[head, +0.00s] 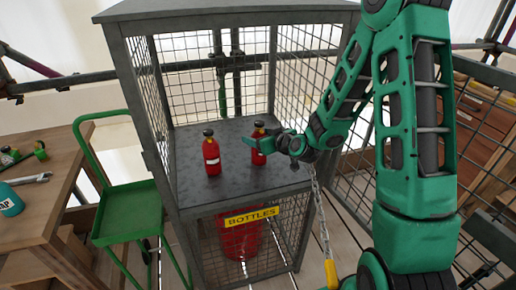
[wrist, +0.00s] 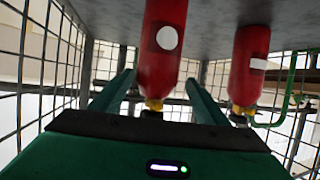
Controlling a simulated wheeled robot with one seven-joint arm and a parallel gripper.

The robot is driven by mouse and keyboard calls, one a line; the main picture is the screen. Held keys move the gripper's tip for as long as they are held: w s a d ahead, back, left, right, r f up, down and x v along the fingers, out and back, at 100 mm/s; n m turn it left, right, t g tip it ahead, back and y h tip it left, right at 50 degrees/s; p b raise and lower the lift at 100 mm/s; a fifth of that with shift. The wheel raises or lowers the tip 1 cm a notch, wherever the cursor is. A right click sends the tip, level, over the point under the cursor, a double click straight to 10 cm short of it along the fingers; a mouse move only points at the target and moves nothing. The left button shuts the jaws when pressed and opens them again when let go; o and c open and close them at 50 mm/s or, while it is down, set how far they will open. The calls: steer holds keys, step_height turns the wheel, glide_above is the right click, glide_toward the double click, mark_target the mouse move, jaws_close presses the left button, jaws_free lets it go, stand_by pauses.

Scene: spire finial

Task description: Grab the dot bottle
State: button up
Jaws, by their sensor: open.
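The dot bottle (head: 257,158) is red with a dark cap and stands upright on the cage shelf, the right one of two bottles. In the wrist view, which shows the scene upside down, the dot bottle (wrist: 166,62) has a round white dot and lies between my two green fingers. My gripper (head: 252,143) is open at this bottle, with a gap seen on either side of it. A finger hides part of the bottle in the head view, so contact cannot be told.
A second red bottle (head: 211,155) with a white stripe stands to the left; it shows at right in the wrist view (wrist: 250,62). The mesh cage (head: 148,100) has corner posts around the shelf. A green cart (head: 127,210) and a wooden bench (head: 40,205) stand left.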

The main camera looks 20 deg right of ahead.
steer(key=x, duration=0.4)
steer(key=shift+w+d+f, duration=0.15)
steer(key=shift+w+f, duration=0.1)
steer(key=shift+w, duration=0.05)
steer(key=shift+c, duration=0.6)
steer(key=c, duration=1.4)
steer(key=shift+r, duration=0.15)
